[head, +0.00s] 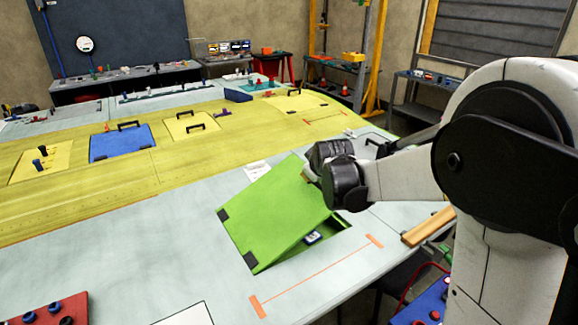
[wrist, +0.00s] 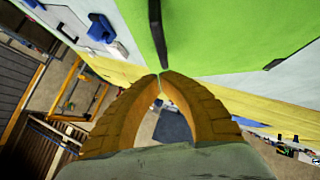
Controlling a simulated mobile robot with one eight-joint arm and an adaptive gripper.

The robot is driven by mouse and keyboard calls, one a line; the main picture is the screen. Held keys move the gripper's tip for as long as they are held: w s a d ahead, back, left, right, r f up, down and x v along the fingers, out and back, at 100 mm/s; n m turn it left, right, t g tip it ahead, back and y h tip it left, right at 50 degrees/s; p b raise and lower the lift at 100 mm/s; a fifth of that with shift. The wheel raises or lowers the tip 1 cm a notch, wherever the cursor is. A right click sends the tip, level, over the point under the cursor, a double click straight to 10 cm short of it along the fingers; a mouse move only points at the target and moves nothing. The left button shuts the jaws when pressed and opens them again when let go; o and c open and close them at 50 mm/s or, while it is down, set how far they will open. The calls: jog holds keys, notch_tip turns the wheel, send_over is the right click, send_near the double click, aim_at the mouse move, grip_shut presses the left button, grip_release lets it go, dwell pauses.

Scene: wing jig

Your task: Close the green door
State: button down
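The green door (head: 272,212) is a flat panel with black hinges along its left edge. It stands tilted up, its right side raised above a green-edged opening (head: 335,228). My gripper (head: 318,172) is at the raised upper right edge of the door; its fingertips are hard to make out there. In the wrist view the two tan fingers (wrist: 160,76) meet at their tips, beside the end of a black bar (wrist: 157,32) in front of the green surface (wrist: 225,35). I cannot tell whether the tips touch the bar.
A small blue and white object (head: 312,237) shows in the opening. Orange marks (head: 318,275) lie on the pale panel in front. A wooden strip (head: 428,227) lies at the right edge. A yellow panel (head: 80,205) with a blue door (head: 122,143) lies beyond.

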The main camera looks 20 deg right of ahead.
jog(key=w+d+f+y+b, duration=0.1)
jog(key=d+f+b, duration=0.2)
jog(key=f, duration=0.4)
jog(key=w+d+f+m+g+y+b, duration=0.1)
jog(key=d+f+y+b, duration=0.1)
jog(key=f, duration=0.5)
jog(key=shift+d+f+m+b, duration=0.25)
jog(key=shift+d+b, duration=0.5)
jog(key=shift+b, duration=0.45)
jog(key=shift+s, duration=0.1)
jog(key=shift+r, duration=0.1)
